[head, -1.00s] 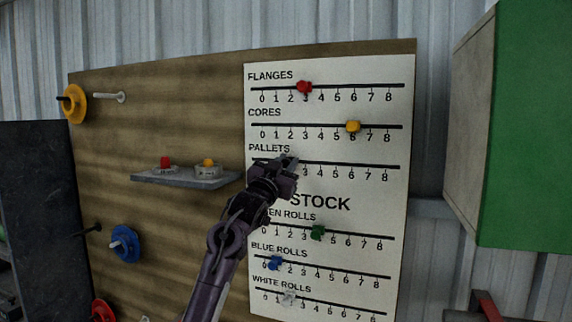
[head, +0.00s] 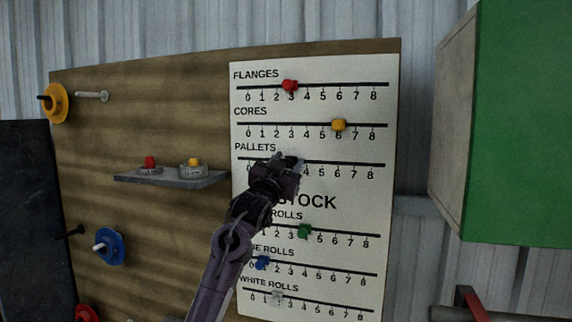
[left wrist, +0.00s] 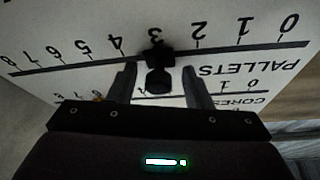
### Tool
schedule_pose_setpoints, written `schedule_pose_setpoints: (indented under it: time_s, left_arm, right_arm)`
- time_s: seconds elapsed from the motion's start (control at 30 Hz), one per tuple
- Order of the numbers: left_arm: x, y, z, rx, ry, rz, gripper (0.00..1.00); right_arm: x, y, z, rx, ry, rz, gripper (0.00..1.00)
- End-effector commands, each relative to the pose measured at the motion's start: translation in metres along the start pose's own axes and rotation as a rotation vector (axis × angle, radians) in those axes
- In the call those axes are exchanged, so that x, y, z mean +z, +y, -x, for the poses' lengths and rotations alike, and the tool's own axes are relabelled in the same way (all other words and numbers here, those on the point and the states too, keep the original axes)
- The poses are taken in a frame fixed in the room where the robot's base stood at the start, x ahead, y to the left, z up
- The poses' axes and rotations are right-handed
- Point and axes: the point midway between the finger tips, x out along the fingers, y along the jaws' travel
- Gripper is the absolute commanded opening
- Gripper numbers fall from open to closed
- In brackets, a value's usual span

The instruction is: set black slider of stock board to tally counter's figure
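The stock board (head: 318,72) carries labelled 0 to 8 scales with coloured sliders. The black slider (left wrist: 158,78) on the PALLETS row stands at about 3 in the left wrist view, where the scale appears upside down. My left gripper (left wrist: 160,86) is open, with one finger on each side of the slider's knob and visible gaps. In the head view my left gripper (head: 290,165) covers the slider and the low PALLETS figures. Two tally counters, one with a red button (head: 150,168) and one with a yellow button (head: 193,170), sit on a small shelf; their figures are too small to read.
The grey shelf (head: 170,179) sticks out left of the stock board. Spools hang on pegs, yellow (head: 56,103) and blue (head: 110,247). A green box-like cabinet (head: 520,130) stands out at the right. Other sliders sit on the rows above and below PALLETS.

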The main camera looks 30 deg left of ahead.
Motion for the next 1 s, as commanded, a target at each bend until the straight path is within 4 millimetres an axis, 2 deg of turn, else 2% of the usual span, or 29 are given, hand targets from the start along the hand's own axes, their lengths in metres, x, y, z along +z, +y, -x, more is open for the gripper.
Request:
schedule_pose_setpoints:
  time_s: [0.27,0.37,0.7,0.83,1.0]
  left_arm:
    - [0.001,0.0,0.002,0.0,0.0,0.0,0.45]
    - [0.003,0.001,0.011,0.0,0.001,-0.001,0.45]
    - [0.004,0.001,0.066,0.0,0.001,-0.002,0.45]
    - [0.002,0.002,0.076,0.001,0.0,-0.001,0.45]
    - [0.0,0.001,0.078,0.0,-0.001,0.0,0.45]
  right_arm:
    - [0.0,0.0,-0.002,0.0,0.001,0.0,0.36]
    - [0.001,0.0,-0.01,0.001,0.001,0.0,0.36]
    - [0.004,0.001,-0.043,0.002,0.001,0.0,0.36]
    - [0.004,0.002,-0.047,0.003,0.001,0.001,0.36]
    - [0.004,0.003,-0.047,0.004,0.0,0.001,0.36]
